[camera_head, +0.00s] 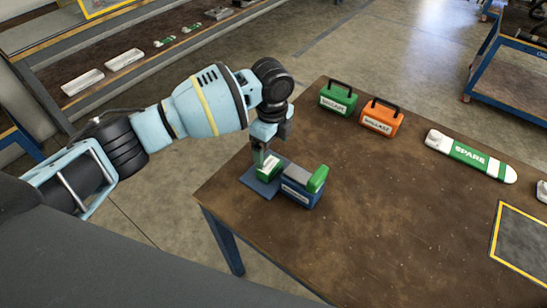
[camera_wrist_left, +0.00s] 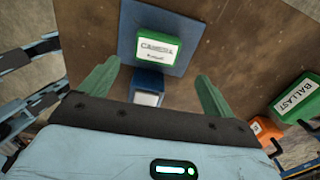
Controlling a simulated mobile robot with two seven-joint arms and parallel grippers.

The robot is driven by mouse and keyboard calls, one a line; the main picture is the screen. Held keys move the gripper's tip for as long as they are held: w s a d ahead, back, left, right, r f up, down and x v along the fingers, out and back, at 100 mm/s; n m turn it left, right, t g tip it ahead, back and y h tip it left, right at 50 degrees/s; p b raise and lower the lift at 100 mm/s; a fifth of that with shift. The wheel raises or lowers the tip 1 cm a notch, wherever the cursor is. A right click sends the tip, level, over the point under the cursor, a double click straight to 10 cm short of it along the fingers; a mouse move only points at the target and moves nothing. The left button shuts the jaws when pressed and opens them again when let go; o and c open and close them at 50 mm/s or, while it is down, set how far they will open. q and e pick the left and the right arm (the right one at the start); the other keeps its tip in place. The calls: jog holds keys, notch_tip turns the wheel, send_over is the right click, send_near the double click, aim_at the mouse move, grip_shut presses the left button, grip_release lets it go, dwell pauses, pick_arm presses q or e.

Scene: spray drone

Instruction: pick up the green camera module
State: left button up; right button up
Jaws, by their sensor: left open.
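The green camera module (camera_head: 268,171) sits on a flat blue pad (camera_head: 262,189) near the left edge of the brown table. In the left wrist view the module (camera_wrist_left: 158,48) shows its white label reading CAMERA, on the blue pad (camera_wrist_left: 185,66). My left gripper (camera_head: 265,152) points down over the module and partly hides it in the head view. In the wrist view its two green fingers (camera_wrist_left: 157,85) are spread apart, with nothing held; the module lies ahead, between their directions. The exact gap to it I cannot tell. My right gripper is not in view.
A blue box (camera_head: 299,198) with a green and grey top stands close beside the pad. Green (camera_head: 338,98) and orange (camera_head: 381,118) ballast cases and a SPARE part (camera_head: 470,155) stand farther back. A yellow-edged panel (camera_head: 522,238) lies right. The table's middle is clear.

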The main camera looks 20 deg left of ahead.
aim_at(269, 165)
pick_arm(q)
jog(key=shift+s+f, duration=0.1)
jog(key=shift+s, duration=0.1)
jog(key=shift+s+f, duration=0.15)
jog(key=shift+f, duration=1.1)
jog(key=shift+a+f, duration=0.15)
jog(key=shift+f, duration=0.15)
jog(key=f, duration=0.4)
jog(key=shift+a+f, duration=0.25)
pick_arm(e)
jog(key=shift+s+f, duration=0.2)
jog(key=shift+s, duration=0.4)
pick_arm(q)
jog(key=c, duration=1.1)
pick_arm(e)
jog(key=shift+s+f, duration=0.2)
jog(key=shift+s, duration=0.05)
